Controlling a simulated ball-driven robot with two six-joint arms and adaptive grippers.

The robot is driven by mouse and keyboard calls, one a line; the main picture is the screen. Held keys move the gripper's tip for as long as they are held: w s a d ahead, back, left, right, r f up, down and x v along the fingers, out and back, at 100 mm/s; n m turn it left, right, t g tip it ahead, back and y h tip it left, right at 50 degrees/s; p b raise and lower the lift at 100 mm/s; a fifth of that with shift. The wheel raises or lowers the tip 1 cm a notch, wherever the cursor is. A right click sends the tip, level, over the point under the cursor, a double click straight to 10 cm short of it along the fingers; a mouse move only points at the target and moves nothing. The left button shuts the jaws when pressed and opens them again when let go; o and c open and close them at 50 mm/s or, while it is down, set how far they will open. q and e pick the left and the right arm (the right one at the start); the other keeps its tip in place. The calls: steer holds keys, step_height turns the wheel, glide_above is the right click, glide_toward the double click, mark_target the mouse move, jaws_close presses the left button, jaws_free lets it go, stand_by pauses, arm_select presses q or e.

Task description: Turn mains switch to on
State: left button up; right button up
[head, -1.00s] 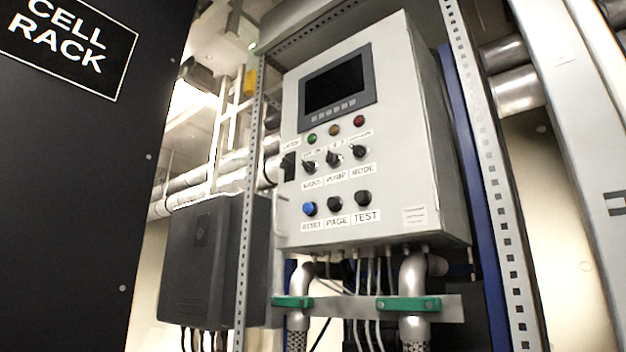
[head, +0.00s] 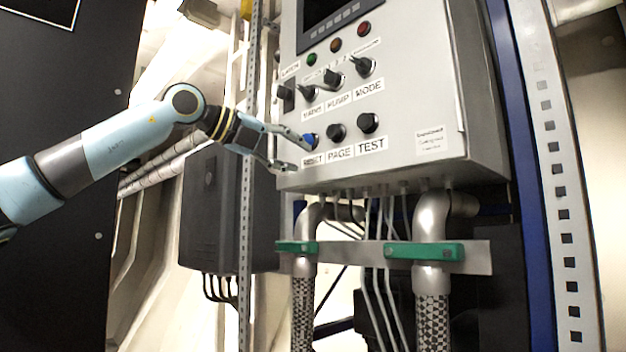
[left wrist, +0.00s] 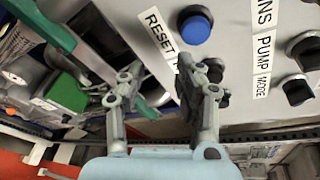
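The mains switch (head: 308,94) is a black rotary knob above the MAINS label, leftmost in the row of knobs on the grey control panel (head: 415,110). My left gripper (head: 301,156) is open and empty, below the mains switch, at the panel's lower left near the blue RESET button (head: 309,140). In the left wrist view, its two fingers (left wrist: 162,75) stand apart with nothing between them. The blue button shows above them there (left wrist: 194,25), with the MAINS label (left wrist: 264,13) at the top right. I cannot make out the mains knob in that view. My right gripper is not in view.
Beside the mains switch are the pump knob (head: 334,78) and mode knob (head: 362,66). PAGE (head: 336,131) and TEST (head: 368,123) buttons sit below. A perforated upright (head: 247,210) and dark box (head: 212,215) stand left; pipes with green clamps (head: 423,252) run beneath.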

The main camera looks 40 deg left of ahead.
mark_target(300, 88)
arm_select(q)
steer(key=s+a+r+m+t+y, duration=0.1)
steer(key=s+r+t, duration=0.1)
steer(key=s+r, duration=0.45)
steer(key=s+a+r+t+y, duration=0.1)
steer(key=s+r, duration=0.2)
steer(key=r, duration=0.6)
steer(key=w+p, duration=0.6)
steer(key=w+d+p, duration=0.1)
steer(key=w+p, duration=0.3)
steer(key=shift+d+r, duration=0.1)
steer(key=shift+w+p, duration=0.6)
steer(key=shift+w+f, duration=0.2)
steer(key=shift+f, duration=0.05)
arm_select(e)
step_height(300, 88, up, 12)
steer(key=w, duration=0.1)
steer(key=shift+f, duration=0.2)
arm_select(q)
steer(key=shift+c, duration=0.4)
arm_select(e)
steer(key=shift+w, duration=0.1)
arm_select(q)
steer(key=shift+d, duration=0.1)
jaws_close()
